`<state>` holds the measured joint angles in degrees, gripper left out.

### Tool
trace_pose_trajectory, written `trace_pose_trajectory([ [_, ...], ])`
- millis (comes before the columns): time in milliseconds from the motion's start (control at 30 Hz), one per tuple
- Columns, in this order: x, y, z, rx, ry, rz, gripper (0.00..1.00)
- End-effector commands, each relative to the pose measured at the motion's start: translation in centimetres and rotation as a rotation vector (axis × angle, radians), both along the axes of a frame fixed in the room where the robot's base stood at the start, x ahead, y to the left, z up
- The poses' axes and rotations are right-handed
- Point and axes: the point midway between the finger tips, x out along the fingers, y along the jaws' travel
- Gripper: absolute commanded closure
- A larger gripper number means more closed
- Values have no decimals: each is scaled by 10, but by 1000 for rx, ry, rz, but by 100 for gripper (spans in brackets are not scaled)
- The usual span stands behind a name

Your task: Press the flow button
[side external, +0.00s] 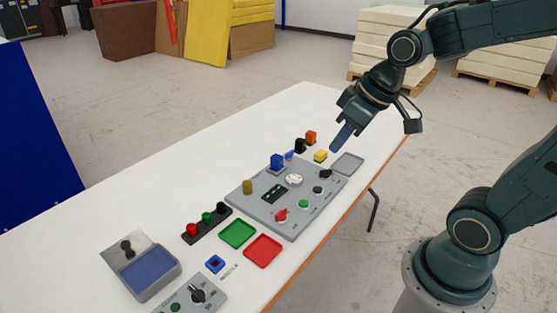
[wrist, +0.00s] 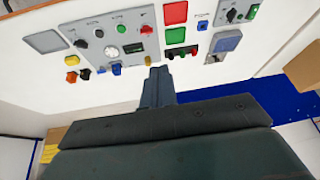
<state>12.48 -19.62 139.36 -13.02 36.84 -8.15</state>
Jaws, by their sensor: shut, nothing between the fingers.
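The grey control panel (side external: 262,213) lies on the white table, with a green button (side external: 303,204), a red knob (side external: 281,215), black knobs (side external: 318,189), a white dial (side external: 294,180) and a small display (side external: 275,193). Its labels are too small to read, so I cannot tell which control is marked flow. The panel also shows at the upper left in the wrist view (wrist: 110,32). My gripper (side external: 343,140) is shut and empty, pointing down above the panel's far right end, apart from it. Its closed fingers show in the wrist view (wrist: 157,75).
Blue (side external: 277,161), black (side external: 300,146), orange (side external: 311,137) and yellow (side external: 320,156) pieces stand along the panel's far side. A grey tray (side external: 347,164) is near my gripper. Green (side external: 237,234) and red (side external: 263,250) squares and a button strip (side external: 207,224) lie nearer the camera.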

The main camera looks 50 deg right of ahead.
Motion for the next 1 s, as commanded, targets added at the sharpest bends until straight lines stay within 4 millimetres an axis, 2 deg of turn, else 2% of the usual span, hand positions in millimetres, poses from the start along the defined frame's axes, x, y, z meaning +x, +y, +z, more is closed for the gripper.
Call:
trace_pose_trajectory([
  [400, 47, -18, -41, 94, 13, 26, 100],
  [1000, 97, -55, -109, 277, -31, -4, 100],
])
